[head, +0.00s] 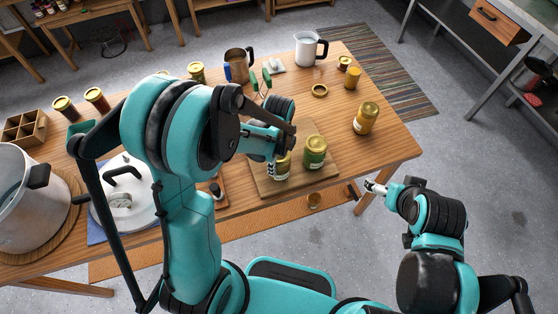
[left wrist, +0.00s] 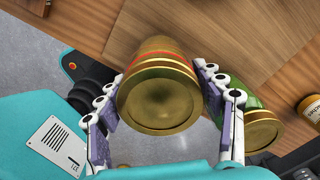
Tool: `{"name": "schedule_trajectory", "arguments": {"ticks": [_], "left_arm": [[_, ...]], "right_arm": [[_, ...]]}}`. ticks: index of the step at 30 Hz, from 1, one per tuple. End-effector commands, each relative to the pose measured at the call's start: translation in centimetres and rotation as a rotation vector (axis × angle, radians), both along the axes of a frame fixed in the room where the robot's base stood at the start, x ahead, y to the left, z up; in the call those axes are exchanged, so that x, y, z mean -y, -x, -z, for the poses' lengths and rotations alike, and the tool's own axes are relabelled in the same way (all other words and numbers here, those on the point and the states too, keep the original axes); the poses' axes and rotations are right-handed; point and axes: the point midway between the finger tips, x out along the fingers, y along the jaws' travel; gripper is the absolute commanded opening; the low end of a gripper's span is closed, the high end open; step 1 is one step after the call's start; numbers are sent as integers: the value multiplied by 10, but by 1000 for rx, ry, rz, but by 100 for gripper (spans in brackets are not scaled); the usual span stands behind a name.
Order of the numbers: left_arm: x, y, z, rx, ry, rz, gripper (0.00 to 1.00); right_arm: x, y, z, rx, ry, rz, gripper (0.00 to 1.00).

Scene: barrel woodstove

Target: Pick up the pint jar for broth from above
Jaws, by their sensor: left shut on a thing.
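A jar with a gold lid, taken as the pint jar for broth, is between the fingers of my left gripper (left wrist: 162,98). The wrist view looks down on the jar's lid (left wrist: 160,103), with an orange band behind it. In the head view the jar (head: 283,172) is upright at the cutting board, partly hidden by my left gripper (head: 273,166). The fingers are shut on it from both sides. I cannot tell whether its base touches the board. My right gripper (head: 375,187) is low beyond the table's front edge, apart from any jar; its jaws are too small to judge.
A green jar (head: 315,152) stands close beside the held jar; its gold lid (left wrist: 263,128) is near a finger. The cutting board (head: 322,172) lies beneath. A yellow jar (head: 366,118) and a white pitcher (head: 306,49) stand farther off. A large pot (head: 25,205) is left.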

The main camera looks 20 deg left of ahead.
Motion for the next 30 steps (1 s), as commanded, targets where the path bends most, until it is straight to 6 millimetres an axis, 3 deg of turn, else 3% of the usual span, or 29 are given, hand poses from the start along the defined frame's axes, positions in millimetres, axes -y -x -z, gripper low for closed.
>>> {"name": "schedule_trajectory", "arguments": {"ticks": [14, 30], "left_arm": [[0, 0, -5, 0, 0, 0, 21], [0, 0, -31, 0, 0, 0, 21]], "right_arm": [[0, 0, -4, 0, 0, 0, 88], [0, 0, -23, 0, 0, 0, 88]]}}
